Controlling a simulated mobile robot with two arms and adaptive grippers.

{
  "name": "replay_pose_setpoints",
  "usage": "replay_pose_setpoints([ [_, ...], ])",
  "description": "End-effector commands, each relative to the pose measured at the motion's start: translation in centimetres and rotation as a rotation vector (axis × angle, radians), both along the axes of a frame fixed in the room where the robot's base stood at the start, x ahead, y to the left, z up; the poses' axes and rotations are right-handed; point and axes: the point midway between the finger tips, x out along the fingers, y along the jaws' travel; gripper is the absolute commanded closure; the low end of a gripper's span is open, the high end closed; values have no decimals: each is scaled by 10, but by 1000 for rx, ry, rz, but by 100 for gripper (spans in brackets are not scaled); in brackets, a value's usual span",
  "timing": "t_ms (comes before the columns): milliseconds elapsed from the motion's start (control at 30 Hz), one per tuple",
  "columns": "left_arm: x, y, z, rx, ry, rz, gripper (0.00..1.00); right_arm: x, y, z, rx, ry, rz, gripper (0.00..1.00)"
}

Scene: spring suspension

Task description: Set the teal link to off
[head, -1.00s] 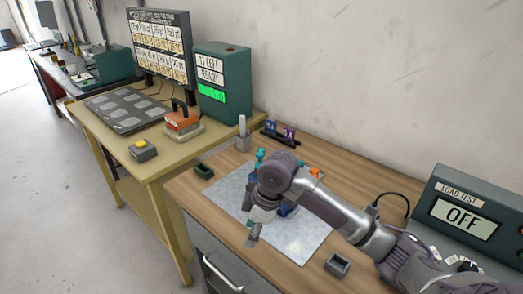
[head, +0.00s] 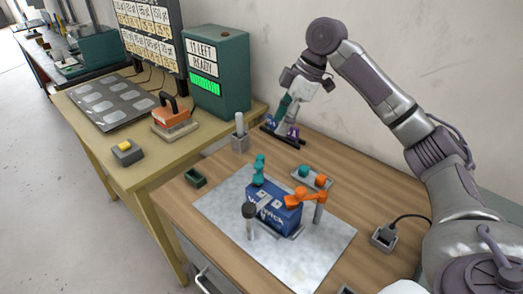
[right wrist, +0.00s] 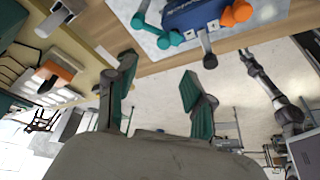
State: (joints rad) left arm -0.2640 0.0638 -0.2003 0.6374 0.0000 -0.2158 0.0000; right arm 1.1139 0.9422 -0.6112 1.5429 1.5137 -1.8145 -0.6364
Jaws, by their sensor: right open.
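The teal link (head: 259,170) stands at the back left of a blue block (head: 272,206) on the grey mat (head: 225,206). An orange link (head: 305,198) reaches over the block's right side from a grey post. In the right wrist view the teal link (right wrist: 167,38) is at the top, beside the blue block. My right gripper (head: 287,112) is raised above the back of the bench, apart from the teal link. Its two teal-padded fingers (right wrist: 160,95) are spread, with nothing between them.
A black rack (head: 283,138) and a grey holder (head: 240,141) stand at the back. A dark green tray (head: 195,178) lies at left. The mat's front is clear.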

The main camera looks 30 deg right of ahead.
Motion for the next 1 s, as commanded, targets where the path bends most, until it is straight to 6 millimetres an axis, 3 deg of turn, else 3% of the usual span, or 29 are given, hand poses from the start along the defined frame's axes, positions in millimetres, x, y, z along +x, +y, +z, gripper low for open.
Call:
replay_pose_setpoints([
  [200, -55, 24, 2, 32, 83, -6, 60, 5, 14, -34, -1, 7, 2, 47],
  [300, -68, 28, 4, 38, 100, -7, 60, 9, 21, -55, 0, 6, 2, 47],
  [433, -60, 25, 9, 33, 88, -6, 60, 13, 31, -80, -1, 5, 2, 47],
  [667, -23, 8, 16, 11, 32, -1, 60, 19, 43, -112, 0, 4, 0, 47],
  [1000, -39, 10, 15, 15, 57, -2, 60, 21, 46, -123, -1, 0, 1, 47],
])
